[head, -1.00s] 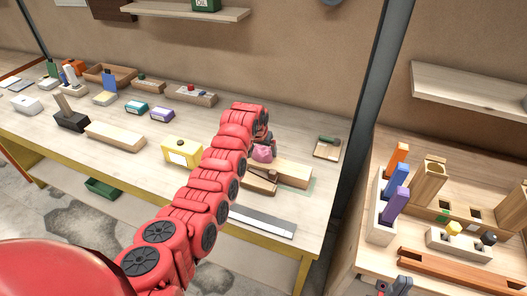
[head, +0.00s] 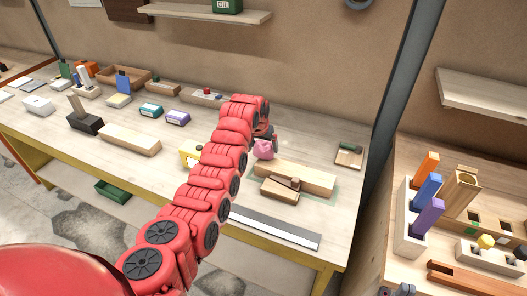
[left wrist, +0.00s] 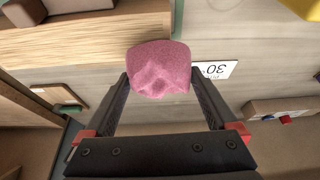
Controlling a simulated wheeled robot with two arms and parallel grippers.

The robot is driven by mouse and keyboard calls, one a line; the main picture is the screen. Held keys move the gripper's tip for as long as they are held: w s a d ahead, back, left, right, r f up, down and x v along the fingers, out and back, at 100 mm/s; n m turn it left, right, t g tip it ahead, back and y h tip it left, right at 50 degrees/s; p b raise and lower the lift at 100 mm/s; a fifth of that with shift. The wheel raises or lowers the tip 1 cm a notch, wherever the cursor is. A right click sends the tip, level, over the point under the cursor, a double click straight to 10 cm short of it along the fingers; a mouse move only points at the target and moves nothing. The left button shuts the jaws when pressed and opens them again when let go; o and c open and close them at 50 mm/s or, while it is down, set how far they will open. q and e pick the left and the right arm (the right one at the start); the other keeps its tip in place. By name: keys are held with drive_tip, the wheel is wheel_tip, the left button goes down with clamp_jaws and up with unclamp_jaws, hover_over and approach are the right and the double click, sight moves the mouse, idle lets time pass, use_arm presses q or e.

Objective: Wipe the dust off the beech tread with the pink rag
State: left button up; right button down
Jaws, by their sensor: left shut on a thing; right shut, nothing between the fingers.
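The beech tread (head: 305,177) is a long pale block on the bench, with a green strip along its edge. The pink rag (head: 264,149) is at the far left end of the tread. My left gripper (head: 266,138) is shut on the rag, which bulges out between the fingers. In the left wrist view the rag (left wrist: 160,70) overlaps the edge of the tread (left wrist: 75,45); I cannot tell whether it touches. No dust can be made out on the tread. My right gripper (head: 402,289) shows only partly at the bottom edge, shut and empty.
A small wooden tool (head: 279,190) lies at the tread's front side. A grey metal strip (head: 275,230) lies near the bench's front edge. A yellow box (head: 188,153) is partly behind my left arm. A rack with coloured blocks (head: 411,222) stands on the right bench.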

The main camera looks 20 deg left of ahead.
use_arm(q)
drive_tip(key=shift+s+d+r, duration=0.1)
drive_tip(key=shift+d+r, duration=0.1)
drive_tip(key=shift+r, duration=0.25)
drive_tip(key=shift+d+r, duration=0.2)
drive_tip(key=shift+r, duration=0.25)
drive_tip(key=shift+a+r, duration=0.2)
drive_tip(key=shift+r, duration=0.8)
drive_tip(key=shift+d+r, duration=0.1)
drive_tip(key=shift+r, duration=0.95)
